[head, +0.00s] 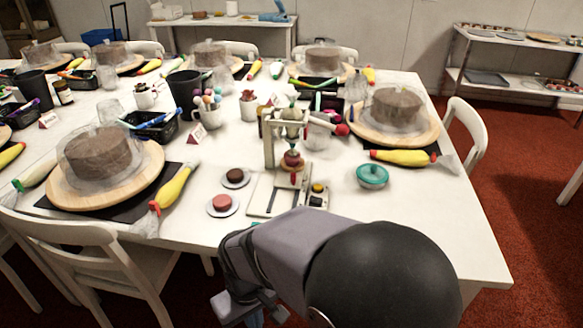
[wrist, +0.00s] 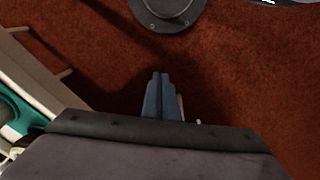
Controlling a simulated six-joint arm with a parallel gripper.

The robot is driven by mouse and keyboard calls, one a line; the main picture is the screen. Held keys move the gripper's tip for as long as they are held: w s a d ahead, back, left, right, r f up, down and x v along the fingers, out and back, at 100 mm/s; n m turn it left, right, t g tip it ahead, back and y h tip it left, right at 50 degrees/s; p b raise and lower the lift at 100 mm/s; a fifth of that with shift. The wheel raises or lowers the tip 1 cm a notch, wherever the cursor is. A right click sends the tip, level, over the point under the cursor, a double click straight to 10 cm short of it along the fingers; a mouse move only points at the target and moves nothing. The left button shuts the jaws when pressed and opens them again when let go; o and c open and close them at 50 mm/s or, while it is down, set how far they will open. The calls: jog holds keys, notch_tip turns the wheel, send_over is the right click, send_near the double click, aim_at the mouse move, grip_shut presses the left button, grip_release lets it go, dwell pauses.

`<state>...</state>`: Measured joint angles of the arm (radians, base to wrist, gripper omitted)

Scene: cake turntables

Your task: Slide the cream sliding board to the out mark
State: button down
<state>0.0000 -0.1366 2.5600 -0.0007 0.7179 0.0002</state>
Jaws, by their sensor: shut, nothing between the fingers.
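A cream stand with an upright frame (head: 269,148) is on the white table near its front edge. A flat cream board (head: 263,197) lies at its foot, which looks like the sliding board. A small cake-like piece (head: 292,160) sits under the stand's head. The out mark is too small to make out. My gripper (head: 262,318) is low in front of the table, apart from the board. In the wrist view my gripper (wrist: 158,78) has its blue fingers together and empty, above red carpet.
A white chair (head: 95,250) stands at the left. The table's front right is clear.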

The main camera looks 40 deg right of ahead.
dwell(0.3)
jog(key=c, duration=2.2)
grip_release()
jog(key=o, duration=0.5)
jog(key=shift+w+r, duration=0.2)
jog(key=shift+r, duration=0.05)
jog(key=w+d+r+m+p, duration=0.2)
jog(key=w+d+r+p, duration=0.4)
jog(key=w, duration=0.3)
jog(key=w+d+r+m+p, duration=0.2)
jog(key=w+d+r+p, duration=0.3)
jog(key=w+r+p, duration=0.4)
jog(key=w+d+m+p, duration=0.1)
jog(key=w+d+p, duration=0.2)
jog(key=d, duration=0.3)
jog(key=w+d+r+m+t+h+p, duration=0.1)
jog(key=w+d+m+p, duration=0.1)
jog(key=w+d+p, duration=0.2)
jog(key=w+d+r+m+p, duration=0.1)
jog(key=w+d+m+p, duration=0.1)
jog(key=d, duration=0.7)
jog(key=shift+w+d+p, duration=0.2)
jog(key=shift+w+p, duration=0.25)
jog(key=shift+p, duration=0.05)
jog(key=shift+w+d+p, duration=0.2)
jog(key=shift+w+p, duration=0.25)
jog(key=shift+f, duration=0.1)
